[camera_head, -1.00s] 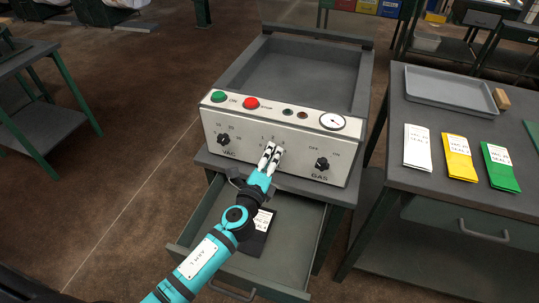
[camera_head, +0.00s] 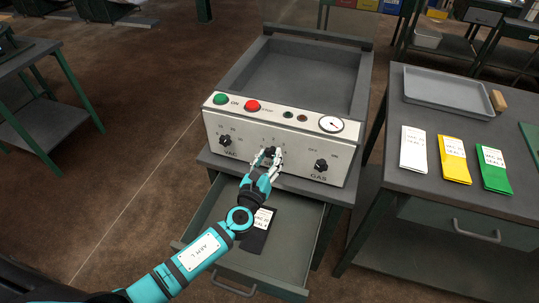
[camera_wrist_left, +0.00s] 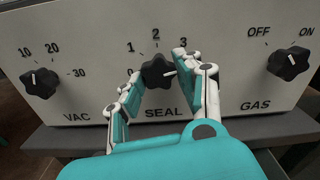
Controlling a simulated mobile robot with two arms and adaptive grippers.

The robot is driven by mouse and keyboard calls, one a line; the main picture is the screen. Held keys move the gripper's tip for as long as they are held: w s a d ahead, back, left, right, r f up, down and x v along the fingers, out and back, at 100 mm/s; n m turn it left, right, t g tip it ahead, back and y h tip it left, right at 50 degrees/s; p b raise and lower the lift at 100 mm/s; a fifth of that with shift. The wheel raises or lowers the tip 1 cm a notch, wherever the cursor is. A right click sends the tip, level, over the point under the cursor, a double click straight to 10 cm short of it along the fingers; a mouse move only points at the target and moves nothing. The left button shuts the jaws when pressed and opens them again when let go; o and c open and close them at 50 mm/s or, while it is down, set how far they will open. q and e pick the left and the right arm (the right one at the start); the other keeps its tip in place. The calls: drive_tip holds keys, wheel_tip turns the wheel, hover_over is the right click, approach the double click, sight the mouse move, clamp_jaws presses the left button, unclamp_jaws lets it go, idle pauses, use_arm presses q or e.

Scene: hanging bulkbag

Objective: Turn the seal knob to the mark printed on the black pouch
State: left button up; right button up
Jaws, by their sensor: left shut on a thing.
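The black seal knob (camera_wrist_left: 157,71) is on the white front panel, above the word SEAL, and also shows in the head view (camera_head: 269,152). Its white pointer line points to the right, towards a spot hidden by a finger; marks 0, 1, 2 and 3 show around it. My left gripper (camera_wrist_left: 160,80) has one finger on each side of the knob and is shut on it. The black pouch (camera_head: 253,242) lies in the open drawer, partly covered by my left arm. Its white label is too small to read surely. My right gripper is out of view.
The VAC knob (camera_head: 225,141) and GAS knob (camera_head: 321,166) flank the seal knob. Green (camera_head: 220,98) and red (camera_head: 252,106) buttons and a gauge (camera_head: 331,124) sit above. White, yellow and green pouches lie on the right table (camera_head: 445,115). The open drawer (camera_head: 285,265) juts out below.

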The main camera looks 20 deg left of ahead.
use_arm(q)
drive_tip(key=shift+a+m+p, duration=0.1)
drive_tip(key=shift+m+p, duration=0.75)
drive_tip(key=shift+m, duration=1.35)
drive_tip(key=o, duration=1.1)
drive_tip(key=shift+o, duration=0.2)
drive_tip(key=s, duration=1.2)
drive_tip(key=shift+a, duration=0.2)
drive_tip(key=shift+f, duration=0.1)
